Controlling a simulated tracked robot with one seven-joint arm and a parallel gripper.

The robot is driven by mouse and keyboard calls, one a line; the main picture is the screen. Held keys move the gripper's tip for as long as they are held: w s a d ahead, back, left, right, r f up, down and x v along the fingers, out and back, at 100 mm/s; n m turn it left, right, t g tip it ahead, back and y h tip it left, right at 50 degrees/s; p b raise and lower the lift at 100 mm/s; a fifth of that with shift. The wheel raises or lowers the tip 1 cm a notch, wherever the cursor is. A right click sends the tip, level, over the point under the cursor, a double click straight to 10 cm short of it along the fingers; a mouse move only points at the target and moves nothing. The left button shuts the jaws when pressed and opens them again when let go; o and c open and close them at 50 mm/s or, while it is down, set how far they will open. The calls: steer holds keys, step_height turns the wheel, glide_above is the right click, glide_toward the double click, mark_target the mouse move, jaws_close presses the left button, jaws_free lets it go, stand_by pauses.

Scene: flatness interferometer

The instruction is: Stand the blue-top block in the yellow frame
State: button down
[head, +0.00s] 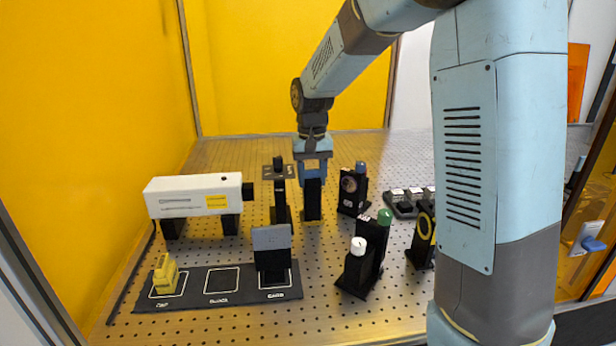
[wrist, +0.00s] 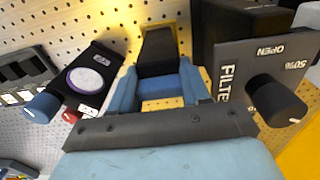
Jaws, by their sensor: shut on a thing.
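My gripper (head: 313,176) points down over the middle of the perforated table. It is shut on the blue-top block (head: 313,205), a dark upright block with blue at its upper end. In the wrist view the block's black body (wrist: 157,52) shows beyond the blue fingers (wrist: 158,90). The block's foot is near or on the table; I cannot tell whether it touches.
A filter stand (wrist: 228,70) with a black knob is close beside my gripper. A lens stand (head: 350,192) is on the other side. A white instrument (head: 195,195) is at left. In front are a marked board (head: 200,300), a yellow piece (head: 165,275) and a grey card (head: 271,238).

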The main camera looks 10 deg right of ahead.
steer(key=shift+c, duration=2.3)
jaws_free()
steer(key=shift+r, duration=3.45)
